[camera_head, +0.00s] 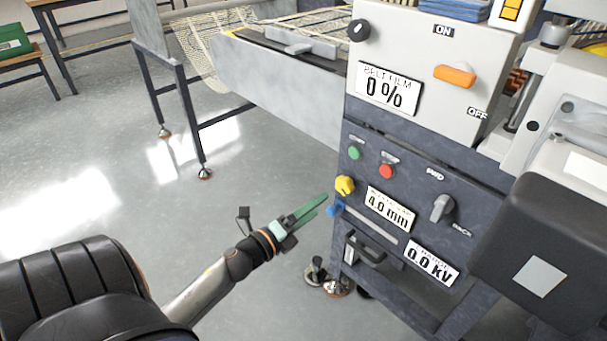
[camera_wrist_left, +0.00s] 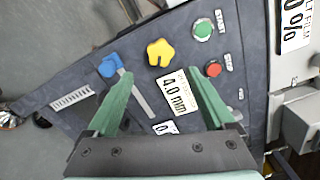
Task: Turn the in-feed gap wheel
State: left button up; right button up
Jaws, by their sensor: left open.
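The yellow lobed wheel (camera_head: 345,185) sits at the left edge of the dark control panel, next to a plate reading 4.0 mm (camera_head: 390,208). In the left wrist view the yellow wheel (camera_wrist_left: 159,52) is ahead, just beyond the fingertips, with the same 4.0 mm plate (camera_wrist_left: 179,92) below it. A blue knob (camera_head: 335,209) is just below the yellow wheel; it also shows in the left wrist view (camera_wrist_left: 109,66). My left gripper (camera_head: 324,203) is open and empty, its green fingers pointing at the panel near both knobs. Contact with either is not visible. My right gripper is out of view.
The panel also bears a green button (camera_head: 354,153), a red button (camera_head: 387,171), a grey selector (camera_head: 441,208) and a black handle (camera_head: 364,250). An orange switch (camera_head: 455,76) is above.

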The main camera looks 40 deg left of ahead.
pick_arm(q)
jog(key=shift+s+a, duration=0.1)
jog(key=shift+s, duration=1.4)
